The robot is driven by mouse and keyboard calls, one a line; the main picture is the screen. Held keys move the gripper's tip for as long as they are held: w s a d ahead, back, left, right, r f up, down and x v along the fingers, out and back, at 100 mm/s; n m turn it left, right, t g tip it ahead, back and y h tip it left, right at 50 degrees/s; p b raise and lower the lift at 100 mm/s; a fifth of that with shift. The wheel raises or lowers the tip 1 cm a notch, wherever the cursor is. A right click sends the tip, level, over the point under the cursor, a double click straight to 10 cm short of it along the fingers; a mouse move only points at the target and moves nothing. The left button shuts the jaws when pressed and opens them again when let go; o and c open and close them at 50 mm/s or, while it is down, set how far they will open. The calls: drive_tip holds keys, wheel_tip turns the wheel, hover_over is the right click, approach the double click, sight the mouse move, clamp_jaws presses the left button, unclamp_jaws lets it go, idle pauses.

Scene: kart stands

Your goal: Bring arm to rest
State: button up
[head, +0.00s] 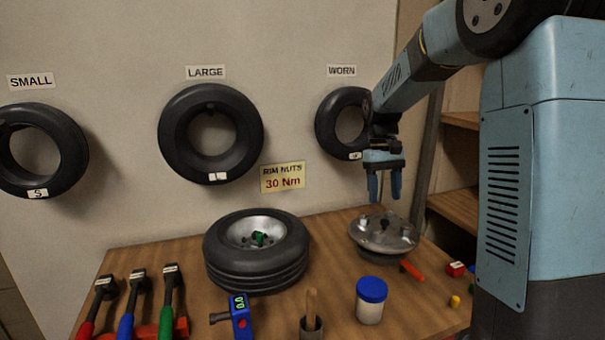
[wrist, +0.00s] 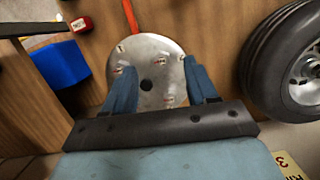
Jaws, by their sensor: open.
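My gripper (head: 384,187) hangs from my arm with its fingers pointing down, above the grey metal disc (head: 384,238) on the right part of the wooden bench. The fingers are apart and nothing is between them. In the head view there is a clear gap between the fingertips and the disc.
A tyre on a rim (head: 257,249) lies on the bench (head: 335,235). In front are a blue-lidded jar (head: 370,300), a blue tool (head: 240,317), a pot with a wooden handle (head: 311,315) and several coloured-handled tools. Tyres hang on the wall, including the worn one (head: 330,125) behind my gripper.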

drive_tip(key=s+r+m+t, duration=0.1)
drive_tip(key=s+r+t, duration=0.2)
drive_tip(key=s, duration=1)
drive_tip(key=s+r+m+t, duration=0.1)
drive_tip(key=s+t, duration=0.4)
drive_tip(key=s, duration=0.9)
drive_tip(key=shift+d+r+y, duration=0.2)
drive_tip(key=shift+r+y, duration=0.2)
drive_tip(key=shift+r, duration=0.5)
drive_tip(key=shift+s, duration=0.1)
